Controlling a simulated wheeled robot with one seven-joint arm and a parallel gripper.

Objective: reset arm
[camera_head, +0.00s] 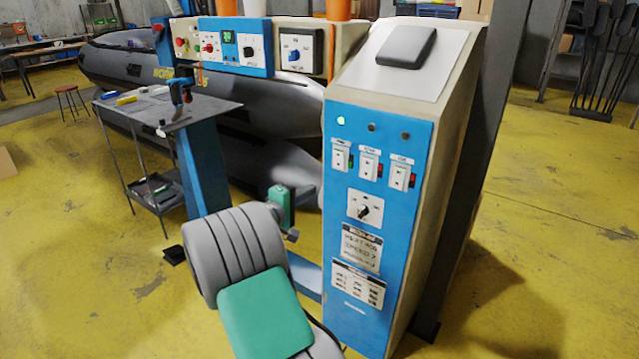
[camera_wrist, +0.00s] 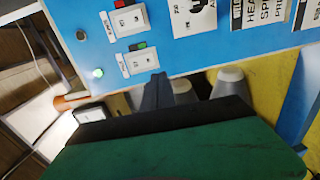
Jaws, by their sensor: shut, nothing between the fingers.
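My arm, with grey ribbed links and green covers, rises at the bottom middle of the head view, in front of and left of a blue and beige control cabinet (camera_head: 378,230). My gripper's fingers cannot be made out clearly there. In the wrist view, a green and black part of my own arm fills the bottom. My gripper (camera_wrist: 156,92) appears there as a narrow dark shape beyond its edge, shut and with nothing seen in it. The cabinet's blue front (camera_wrist: 190,58) is close by at the top of the wrist view.
The cabinet carries several switches and a knob (camera_head: 365,207). A grey metal table (camera_head: 215,108) with tools stands at the left. A grey inflatable boat (camera_head: 130,65) lies behind. A control box (camera_head: 242,45) is at the top. Yellow floor (camera_head: 70,250) is open at left and right.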

